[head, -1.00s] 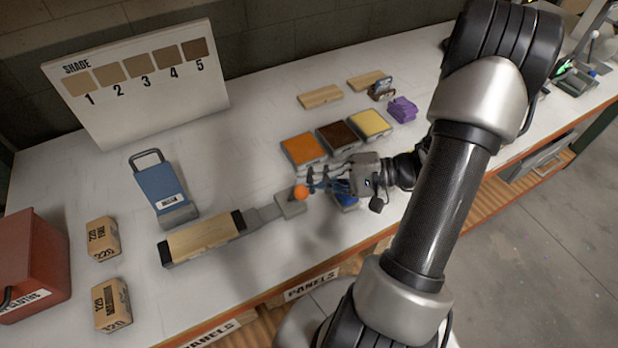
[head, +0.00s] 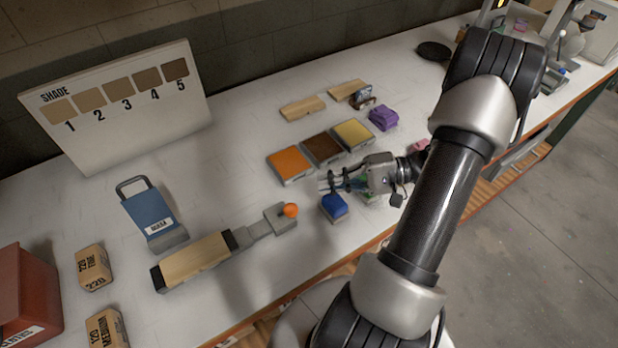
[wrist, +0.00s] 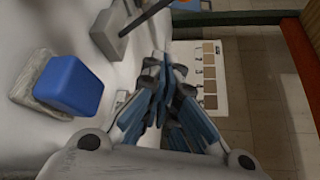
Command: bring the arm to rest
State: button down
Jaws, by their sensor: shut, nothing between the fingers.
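My gripper (head: 326,182) is above the workbench, to the right of the clamp-like fixture with the orange ball knob (head: 291,210). In the wrist view my gripper (wrist: 165,125) shows its blue-padded fingers close together with nothing between them. A blue block (head: 335,206) sits on the bench just below the gripper in the head view. The blue block also shows at the left of the wrist view (wrist: 70,86), apart from the fingers. My arm reaches across the right side of the head view and hides part of the bench.
Orange, brown and yellow pads (head: 323,148) lie behind the gripper. A wooden block is held in the fixture (head: 195,256).

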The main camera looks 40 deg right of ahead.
jog(key=shift+s+d+f, duration=0.15)
jog(key=shift+s+d, duration=0.3)
jog(key=shift+d, duration=0.05)
